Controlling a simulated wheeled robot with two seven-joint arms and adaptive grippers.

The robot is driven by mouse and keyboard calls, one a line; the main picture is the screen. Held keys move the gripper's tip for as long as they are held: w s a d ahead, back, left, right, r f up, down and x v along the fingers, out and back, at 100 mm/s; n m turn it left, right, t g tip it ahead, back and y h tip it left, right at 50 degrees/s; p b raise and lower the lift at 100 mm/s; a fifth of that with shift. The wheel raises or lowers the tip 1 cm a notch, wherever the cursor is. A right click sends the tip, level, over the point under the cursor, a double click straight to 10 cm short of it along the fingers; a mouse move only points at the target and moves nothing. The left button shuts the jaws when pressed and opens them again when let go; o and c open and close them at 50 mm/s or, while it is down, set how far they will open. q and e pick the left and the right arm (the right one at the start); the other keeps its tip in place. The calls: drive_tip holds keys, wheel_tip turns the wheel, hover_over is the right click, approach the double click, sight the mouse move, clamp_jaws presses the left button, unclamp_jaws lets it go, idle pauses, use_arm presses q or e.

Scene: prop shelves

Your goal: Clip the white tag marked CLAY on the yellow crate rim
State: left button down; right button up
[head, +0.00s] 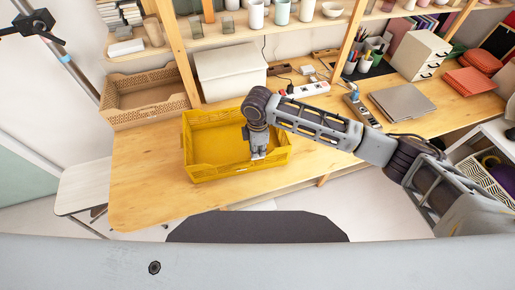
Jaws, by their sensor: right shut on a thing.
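The yellow crate (208,172) stands upright on the wooden table, near its front edge, and looks empty. My right gripper (258,153) reaches in from the right and points down over the right part of the crate, close to the front rim. It is shut on a small pale piece at its fingertips, which fits the white tag (258,156). The lettering is too small to read. I cannot tell whether the tag touches the rim. My left gripper is not in view.
A tan basket (150,98) and a white box (230,71) stand behind the crate. A power strip (308,89), grey folders (402,102) and a small drawer unit (420,54) are to the right. The table left of the crate is clear.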

drive_tip(key=shift+f+p, duration=0.3)
drive_tip(key=shift+f, duration=1.2)
idle(4.2)
drive_tip(key=o, duration=0.8)
drive_tip(key=shift+r, duration=0.15)
drive_tip(key=shift+r, duration=5.85)
